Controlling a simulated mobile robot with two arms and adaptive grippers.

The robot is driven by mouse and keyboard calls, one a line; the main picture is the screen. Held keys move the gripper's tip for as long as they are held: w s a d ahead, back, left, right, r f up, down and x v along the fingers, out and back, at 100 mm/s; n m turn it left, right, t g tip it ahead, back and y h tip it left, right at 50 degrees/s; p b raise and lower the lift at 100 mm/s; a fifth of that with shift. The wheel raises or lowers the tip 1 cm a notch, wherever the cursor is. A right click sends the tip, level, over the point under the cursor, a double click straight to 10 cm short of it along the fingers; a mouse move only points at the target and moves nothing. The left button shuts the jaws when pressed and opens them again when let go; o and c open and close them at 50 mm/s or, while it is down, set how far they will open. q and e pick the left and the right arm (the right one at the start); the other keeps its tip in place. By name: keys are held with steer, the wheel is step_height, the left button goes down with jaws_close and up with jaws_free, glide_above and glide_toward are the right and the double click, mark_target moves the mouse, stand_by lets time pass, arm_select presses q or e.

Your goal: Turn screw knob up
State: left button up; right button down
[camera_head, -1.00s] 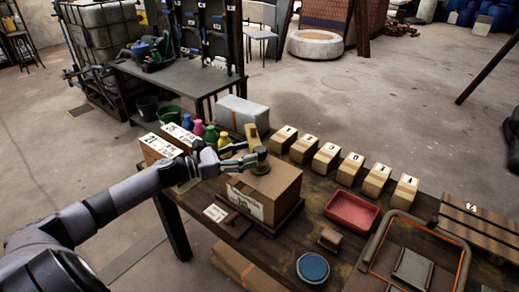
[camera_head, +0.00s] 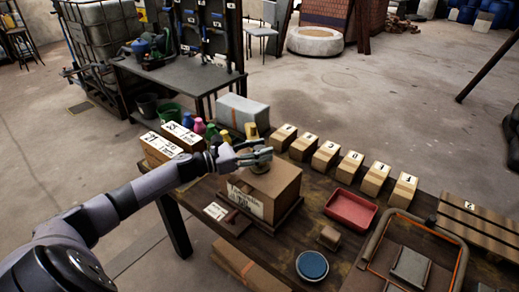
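A brown box-like block (camera_head: 270,191) with a white printed label stands on a dark base on the table. A small dark round knob (camera_head: 261,168) sits on its top, partly covered by my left gripper (camera_head: 258,154). The fingers of my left gripper reach across from the left, over or beside the knob. A gap seems to show between them, but I cannot tell whether they touch the knob. A brass-coloured upright piece (camera_head: 252,131) shows just behind the gripper. My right gripper is not in view.
On the table, numbered wooden blocks (camera_head: 326,157) stand in a row behind, with a red tray (camera_head: 351,210), a blue round lid (camera_head: 312,266) and an orange-edged frame (camera_head: 373,250) at right. Labelled boxes (camera_head: 161,149), coloured bottles (camera_head: 199,126) and a grey box (camera_head: 241,112) stand at left.

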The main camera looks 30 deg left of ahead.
arm_select(q)
steer(key=c, duration=0.8)
steer(key=shift+n, duration=0.3)
steer(key=n+t+y+p, duration=0.1)
steer(key=y, duration=0.1)
steer(key=n+t+y+p, duration=0.1)
steer(key=n+y, duration=0.1)
steer(key=y, duration=0.1)
steer(key=shift+d+r+y, duration=0.1)
steer(key=shift+y, duration=0.2)
steer(key=n+y+p, duration=0.1)
steer(key=n+y, duration=0.2)
steer(key=y, duration=0.1)
steer(key=n+y+p, duration=0.1)
steer(key=n+y, duration=0.2)
steer(key=y, duration=0.1)
steer(key=shift+t, duration=0.3)
steer(key=n+g+y, duration=0.1)
steer(key=y, duration=0.1)
steer(key=n+g+y, duration=0.1)
steer(key=n+y, duration=0.1)
steer(key=y, duration=0.1)
steer(key=shift+n+y+p, duration=0.3)
steer(key=n+g+y, duration=0.4)
steer(key=g+y, duration=0.1)
steer(key=shift+n+y+b, duration=0.3)
steer(key=shift+g, duration=0.4)
